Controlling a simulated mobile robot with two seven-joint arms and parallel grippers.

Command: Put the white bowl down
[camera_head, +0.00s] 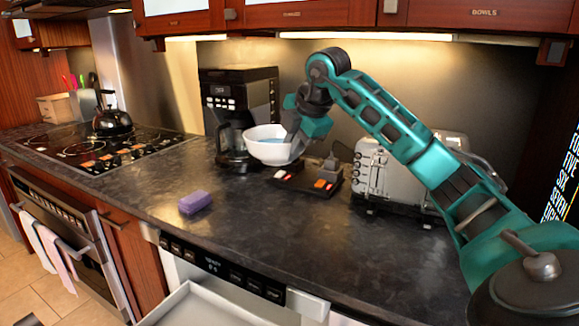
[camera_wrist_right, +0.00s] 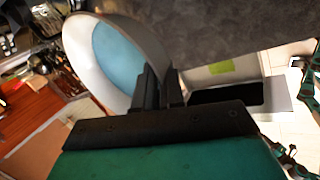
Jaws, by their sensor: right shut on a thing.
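The white bowl (camera_head: 268,149) has a light blue inside and is held up above the dark countertop (camera_head: 250,220), in front of the coffee maker. My right gripper (camera_head: 294,138) is shut on the bowl's right rim. In the right wrist view the two dark fingers of the gripper (camera_wrist_right: 160,92) pinch the rim of the bowl (camera_wrist_right: 72,40), which looks tilted there. In the head view the bowl is close to level. The gap between the bowl's base and the counter is hard to judge. My left gripper is not in view.
A black coffee maker (camera_head: 238,100) stands behind the bowl, and a dark tray with small colored items (camera_head: 312,182) lies just right of it. A silver toaster (camera_head: 375,178) is further right. A purple sponge (camera_head: 194,202) lies front left. The front middle counter is clear.

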